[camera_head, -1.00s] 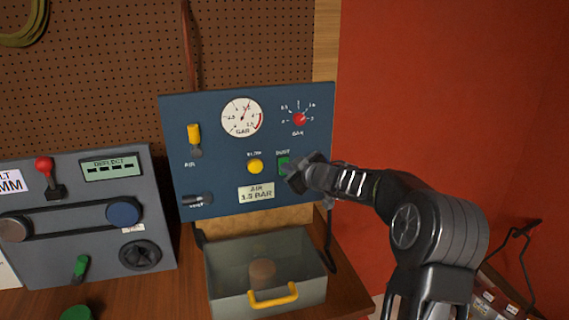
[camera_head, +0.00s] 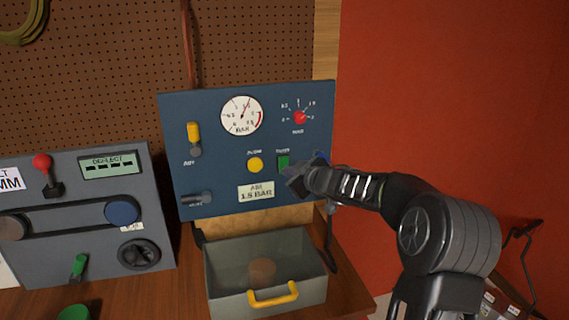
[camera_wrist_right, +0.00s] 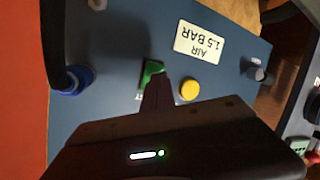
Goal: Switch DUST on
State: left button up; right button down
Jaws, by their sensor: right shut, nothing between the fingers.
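The DUST switch (camera_head: 283,161) is a small green rocker on the blue panel (camera_head: 215,112), right of the yellow button (camera_head: 255,165). It also shows in the right wrist view (camera_wrist_right: 151,69), just beyond the fingertips. My right gripper (camera_head: 291,178) is shut and empty, just below and right of the switch in the head view. In the wrist view its fingers (camera_wrist_right: 158,84) overlap the edge of the green switch; I cannot tell whether they touch it. Which way the rocker is tipped is not clear. My left gripper is not in view.
The panel also carries a gauge (camera_head: 242,115), a red knob (camera_head: 300,117), a yellow-handled lever (camera_head: 194,133) and an AIR 1.5 BAR label (camera_head: 256,191). A grey bin (camera_head: 226,297) with a yellow handle stands below. A grey belt unit (camera_head: 60,255) is at the left.

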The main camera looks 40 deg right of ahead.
jog(key=s+b, duration=0.1)
jog(key=s+a+f+b, duration=0.1)
jog(key=s, duration=0.1)
jog(key=s+f+b, duration=0.1)
jog(key=shift+s+a+f, duration=0.1)
jog(key=shift+s+a, duration=0.05)
jog(key=shift+a, duration=0.1)
dwell(0.6)
